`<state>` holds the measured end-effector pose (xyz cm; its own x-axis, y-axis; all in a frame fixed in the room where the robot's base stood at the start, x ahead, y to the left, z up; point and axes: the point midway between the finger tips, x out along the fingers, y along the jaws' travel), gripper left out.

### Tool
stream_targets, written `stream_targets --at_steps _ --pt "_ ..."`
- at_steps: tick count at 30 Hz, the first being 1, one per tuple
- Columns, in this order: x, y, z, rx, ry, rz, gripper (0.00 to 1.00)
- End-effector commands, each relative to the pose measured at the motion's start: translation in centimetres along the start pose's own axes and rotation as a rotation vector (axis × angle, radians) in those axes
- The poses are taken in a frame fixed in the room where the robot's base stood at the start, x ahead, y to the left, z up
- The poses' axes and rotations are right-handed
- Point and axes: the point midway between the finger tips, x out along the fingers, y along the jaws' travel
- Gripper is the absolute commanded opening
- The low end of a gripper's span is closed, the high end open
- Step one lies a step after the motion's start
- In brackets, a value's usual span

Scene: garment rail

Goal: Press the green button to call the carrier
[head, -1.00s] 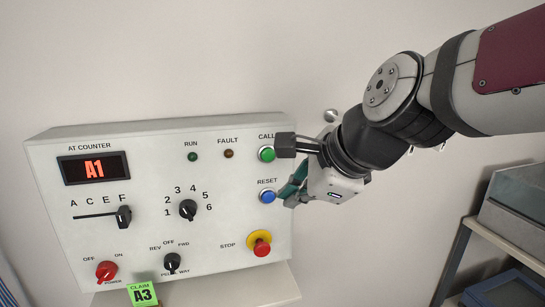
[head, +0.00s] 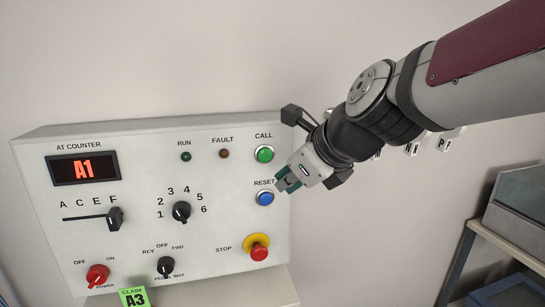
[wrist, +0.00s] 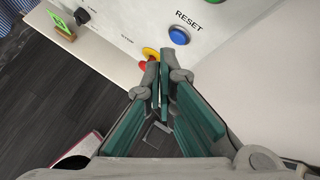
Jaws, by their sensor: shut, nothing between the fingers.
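The green CALL button (head: 264,153) is at the upper right of the white control panel (head: 130,225). It also shows in part at the top edge of the wrist view (wrist: 214,1). My gripper (head: 283,183) is shut and empty, with teal fingers, below and right of the green button and close to the blue RESET button (head: 265,198). In the wrist view the shut fingertips (wrist: 160,62) point toward the panel's right side, below the blue button (wrist: 179,35). I cannot tell the exact gap to the panel.
The panel also has a red stop button on yellow (head: 258,247), a black rotary knob (head: 181,211), a slider (head: 115,218) and a red power knob (head: 97,276). A green A3 claim tag (head: 134,297) stands below. A shelf (head: 510,255) is at right.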

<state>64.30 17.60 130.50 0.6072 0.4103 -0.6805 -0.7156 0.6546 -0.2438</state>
Motion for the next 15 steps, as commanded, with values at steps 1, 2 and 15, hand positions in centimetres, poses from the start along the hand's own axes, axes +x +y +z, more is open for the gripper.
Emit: stream_targets --at_steps 1,2,15 --pt "0.5 -0.3 0.2 -0.001 0.0 0.0 0.0" --pt "0.7 -0.4 0.3 0.0 -0.001 0.0 0.0" --pt "4.5 -3.2 3.1 0.0 0.002 0.001 0.0"
